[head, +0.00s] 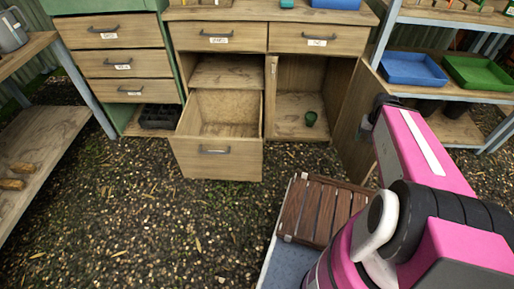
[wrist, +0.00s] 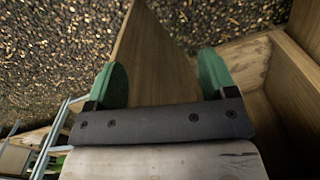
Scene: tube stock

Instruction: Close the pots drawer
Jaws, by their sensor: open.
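A wooden drawer (head: 235,168) stands pulled out of the lower left part of the middle cabinet in the head view. It has a grey handle, and its visible inside looks empty. I see no label on its front, so I cannot confirm it is the pots drawer. My gripper (wrist: 163,70) has green fingertips set wide apart in the wrist view. A wooden panel (wrist: 150,52), apparently the open cupboard door, shows between and beyond them; I cannot tell whether they touch it. In the head view my arm hides the gripper's fingers.
The cupboard door (head: 352,128) stands open right of the drawer, with a green pot (head: 310,118) inside the cupboard. Two labelled upper drawers (head: 219,39) are shut. A slatted wooden crate (head: 322,208) is near my arm. Gravel floor (head: 140,215) before the drawer is clear.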

